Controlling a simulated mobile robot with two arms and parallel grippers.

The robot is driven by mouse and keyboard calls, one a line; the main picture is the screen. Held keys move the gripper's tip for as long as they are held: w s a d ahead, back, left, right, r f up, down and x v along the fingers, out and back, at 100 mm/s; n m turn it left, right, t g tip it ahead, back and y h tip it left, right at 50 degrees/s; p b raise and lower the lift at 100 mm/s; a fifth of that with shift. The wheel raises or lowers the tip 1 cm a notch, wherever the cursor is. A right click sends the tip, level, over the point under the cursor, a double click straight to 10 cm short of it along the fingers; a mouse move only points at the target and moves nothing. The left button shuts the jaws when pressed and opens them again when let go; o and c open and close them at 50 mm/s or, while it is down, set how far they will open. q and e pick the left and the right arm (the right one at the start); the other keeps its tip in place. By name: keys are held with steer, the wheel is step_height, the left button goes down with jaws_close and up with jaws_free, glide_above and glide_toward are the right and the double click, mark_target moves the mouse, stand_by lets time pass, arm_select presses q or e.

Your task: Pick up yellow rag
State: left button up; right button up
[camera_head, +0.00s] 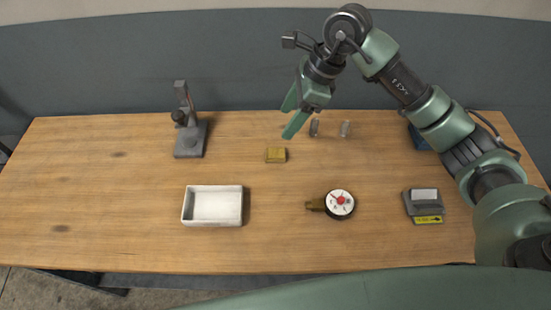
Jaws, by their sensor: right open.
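The yellow rag (276,155) looks like a small folded yellow block lying flat near the middle of the wooden table. My right gripper (289,122) comes in from the upper right and hangs above the table, just above and right of the rag in the picture. Its green fingers are open, with nothing visible between them. It appears apart from the rag. My left gripper does not show.
A white tray (213,188) stands at front centre-left of the table (110,200). A dark stand (190,140) is at the back left. The left side is clear.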

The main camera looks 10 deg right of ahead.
steer(key=b, duration=0.5)
glide_toward(276, 153)
steer(key=p+x, duration=0.1)
steer(key=x, duration=0.7)
steer(key=shift+w+a+f+p, duration=0.1)
steer(key=shift+f+p, duration=0.15)
steer(key=shift+p, duration=0.05)
steer(key=shift+c, duration=0.3)
jaws_close()
step_height(276, 153, up, 20)
steer(key=b, duration=0.1)
steer(key=shift+b, duration=0.3)
